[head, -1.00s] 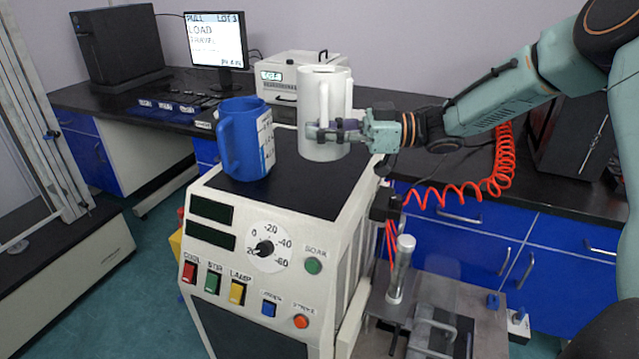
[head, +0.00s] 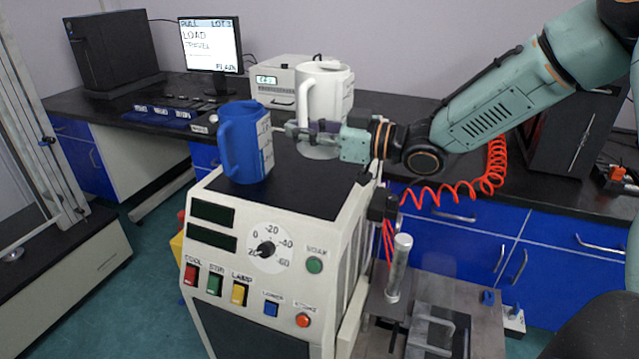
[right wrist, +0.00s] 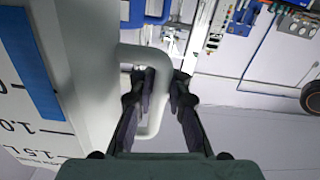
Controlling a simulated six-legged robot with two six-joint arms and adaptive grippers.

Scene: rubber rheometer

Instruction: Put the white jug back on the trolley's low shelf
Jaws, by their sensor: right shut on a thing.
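The white jug (head: 335,95) is over the far part of the black top of the control-panel cabinet (head: 300,195). It looks upright, with its handle on the left. My right gripper (head: 298,132) crosses in front of the jug's lower part and is shut on its handle. In the right wrist view, the fingers (right wrist: 160,88) close around the handle (right wrist: 155,62), beside the jug's marked wall (right wrist: 90,80). I cannot tell whether its base touches the top. My left gripper is not in view. I cannot make out a trolley shelf.
A blue jug (head: 243,145) stands on the cabinet top, just left of the white jug. Behind are a white instrument (head: 268,80) and a monitor (head: 211,45) on the bench. A red coiled hose (head: 490,170) and a metal post (head: 400,265) are at the right.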

